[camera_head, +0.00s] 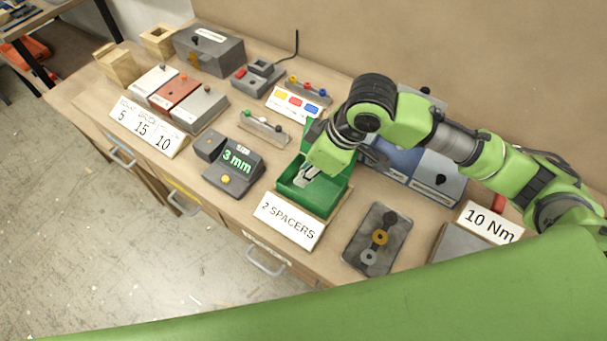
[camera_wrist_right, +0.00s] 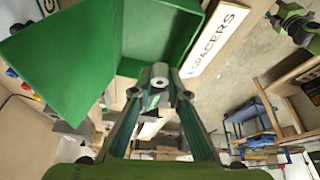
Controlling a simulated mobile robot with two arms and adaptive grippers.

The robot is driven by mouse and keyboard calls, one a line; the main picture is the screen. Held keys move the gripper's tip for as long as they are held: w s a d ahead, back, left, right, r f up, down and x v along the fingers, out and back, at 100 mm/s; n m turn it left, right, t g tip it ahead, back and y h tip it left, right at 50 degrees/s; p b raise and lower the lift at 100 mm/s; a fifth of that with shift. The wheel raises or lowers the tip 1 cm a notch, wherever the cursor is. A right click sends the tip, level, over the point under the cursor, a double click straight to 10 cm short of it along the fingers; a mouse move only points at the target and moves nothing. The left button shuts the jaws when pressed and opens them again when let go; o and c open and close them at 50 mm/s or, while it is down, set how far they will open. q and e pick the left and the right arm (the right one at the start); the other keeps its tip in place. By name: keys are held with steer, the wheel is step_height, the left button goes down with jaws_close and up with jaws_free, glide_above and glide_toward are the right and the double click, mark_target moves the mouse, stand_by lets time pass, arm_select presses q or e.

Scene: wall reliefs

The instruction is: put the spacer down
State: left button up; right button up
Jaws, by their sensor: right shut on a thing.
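My right gripper (camera_head: 305,177) reaches in from the right and points down over the open green box (camera_head: 318,207). In the right wrist view the gripper (camera_wrist_right: 160,88) is shut on a small pale grey spacer (camera_wrist_right: 160,72), a round piece with a hole in its end. The spacer is hidden or too small to make out in the head view. The green box (camera_wrist_right: 168,28) also shows just beyond the fingertips there, with its lid (camera_wrist_right: 70,60) open. I cannot tell whether the spacer touches the box. My left gripper is not clearly in view.
A "2 SPACERS" sign (camera_head: 290,220) stands at the box's front. A grey plate (camera_head: 360,254) with rings on it lies to the right. A "3 mm" display unit (camera_head: 233,165) stands to the left. A "10 Nm" sign (camera_head: 490,223) is at the far right.

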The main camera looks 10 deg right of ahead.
steer(key=w+f, duration=0.2)
steer(key=f, duration=0.1)
steer(key=shift+w+a+f, duration=0.1)
steer(key=shift+w+f, duration=0.05)
steer(key=shift+w, duration=0.2)
step_height(320, 180, down, 2)
steer(key=shift+f+p, duration=0.15)
steer(key=shift+p, duration=0.6)
steer(key=shift+f, duration=0.4)
steer(key=shift+f, duration=0.1)
steer(key=o, duration=0.7)
